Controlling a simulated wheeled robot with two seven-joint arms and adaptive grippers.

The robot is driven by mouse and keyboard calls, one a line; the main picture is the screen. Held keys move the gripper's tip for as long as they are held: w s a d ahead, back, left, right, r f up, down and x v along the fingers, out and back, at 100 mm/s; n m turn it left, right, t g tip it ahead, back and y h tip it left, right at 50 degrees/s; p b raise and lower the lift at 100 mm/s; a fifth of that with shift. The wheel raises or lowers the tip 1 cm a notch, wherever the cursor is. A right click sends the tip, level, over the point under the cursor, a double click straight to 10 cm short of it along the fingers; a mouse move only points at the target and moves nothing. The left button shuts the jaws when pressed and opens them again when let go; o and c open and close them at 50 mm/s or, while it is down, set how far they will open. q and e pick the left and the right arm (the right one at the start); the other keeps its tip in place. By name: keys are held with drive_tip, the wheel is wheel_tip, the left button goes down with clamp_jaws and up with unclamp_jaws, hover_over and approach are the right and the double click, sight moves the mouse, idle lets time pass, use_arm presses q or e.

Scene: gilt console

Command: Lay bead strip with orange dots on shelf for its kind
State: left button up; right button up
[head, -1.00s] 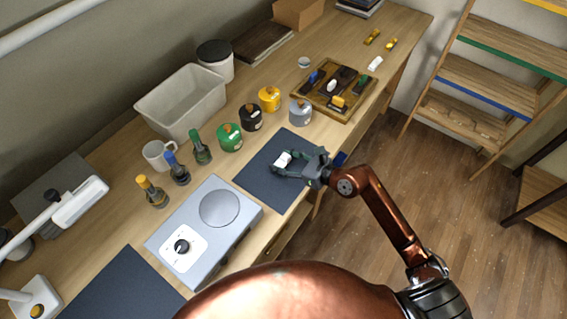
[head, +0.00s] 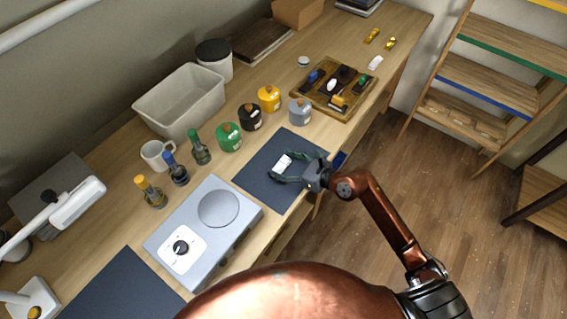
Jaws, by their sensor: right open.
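A small white piece (head: 283,162) lies at the dark mat (head: 262,179), between the fingers of my right gripper (head: 284,168). The gripper is open, its two curved fingers spread on either side of the piece. I cannot tell whether they touch it. The piece is too small to show any orange dots, so I cannot tell if it is the bead strip. The ladder shelf at the right has a green-edged shelf (head: 512,54), a blue-edged shelf (head: 484,91) and a yellow-edged top one. My left gripper is not in view.
A wooden tray (head: 298,94) holds several small tools. Round canisters, including a green one (head: 228,137), bottles, a mug (head: 156,155) and a grey bin (head: 180,101) line the table's back. A grey hotplate device (head: 205,238) stands left of the mat. Floor separates table and shelf.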

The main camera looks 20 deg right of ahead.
drive_tip(key=shift+r, duration=0.25)
drive_tip(key=p+v, duration=0.1)
drive_tip(key=v, duration=1)
drive_tip(key=shift+s+d+f, duration=0.1)
drive_tip(key=shift+s+d, duration=0.05)
drive_tip(key=shift+o, duration=0.6)
drive_tip(key=shift+s, duration=0.2)
drive_tip(key=a+r+m+t+y+p, duration=0.1)
drive_tip(key=a+r+m+y+p, duration=0.45)
drive_tip(key=r+m, duration=0.7)
drive_tip(key=m+t+h+p, duration=0.1)
drive_tip(key=m+h+p, duration=0.35)
drive_tip(key=m, duration=1.85)
approach(286, 166)
drive_tip(key=w, duration=0.1)
drive_tip(key=w+a, duration=0.2)
drive_tip(key=shift+w+a+f+y, duration=0.1)
drive_tip(key=shift+w+f+y, duration=0.05)
drive_tip(key=shift+f+y, duration=0.2)
drive_tip(key=shift+w+a+f+m, duration=0.15)
drive_tip(key=shift+m, duration=0.1)
drive_tip(key=x, duration=0.7)
drive_tip(key=shift+w+a+p, duration=0.1)
drive_tip(key=shift+p, duration=0.2)
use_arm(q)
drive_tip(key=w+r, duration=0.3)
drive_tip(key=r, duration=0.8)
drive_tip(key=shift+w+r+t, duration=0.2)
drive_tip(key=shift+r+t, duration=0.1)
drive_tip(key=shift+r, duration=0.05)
